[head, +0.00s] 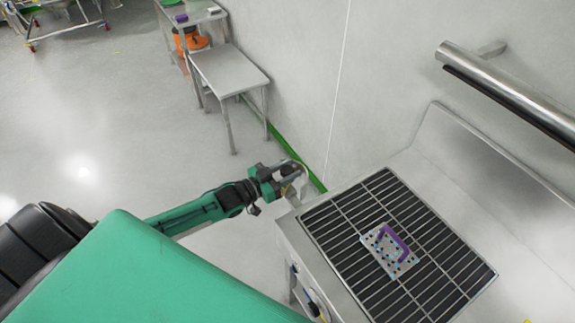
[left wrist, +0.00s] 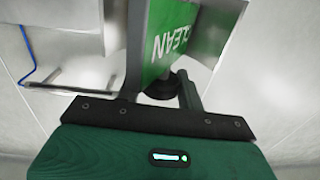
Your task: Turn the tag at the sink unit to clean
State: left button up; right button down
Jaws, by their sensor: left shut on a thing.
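A green tag face with the white word CLEAN (left wrist: 168,42) shows in the left wrist view, turned sideways between pale grey plates. In the head view my left gripper (head: 288,178) is at the near left corner of the sink unit (head: 290,232). It is shut on the tag, with a small pale part of the tag visible at its tips. The tag's other face is hidden. In the left wrist view the gripper's dark fingers (left wrist: 165,85) reach up to the tag. My right gripper is out of view.
A black grate (head: 345,225) tops the sink unit, with a dotted plate and purple handle (head: 390,245) on it. A metal rail (head: 505,90) is on the wall. A steel table (head: 228,70) and an orange object (head: 190,40) stand farther back. The left floor is mostly clear.

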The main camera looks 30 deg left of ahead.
pick_arm(q)
jog(key=shift+r+n+t+y+p, duration=0.15)
jog(key=shift+n+t+y+p, duration=0.65)
jog(key=shift+n+y+p, duration=0.8)
jog(key=shift+y+b, duration=0.4)
jog(key=o, duration=1)
jog(key=shift+w, duration=0.1)
jog(key=shift+s+a+f, duration=0.1)
jog(key=shift+s+f, duration=0.15)
jog(key=shift+s, duration=0.35)
jog(key=shift+b+v, duration=2.15)
jog(key=shift+v, duration=4.2)
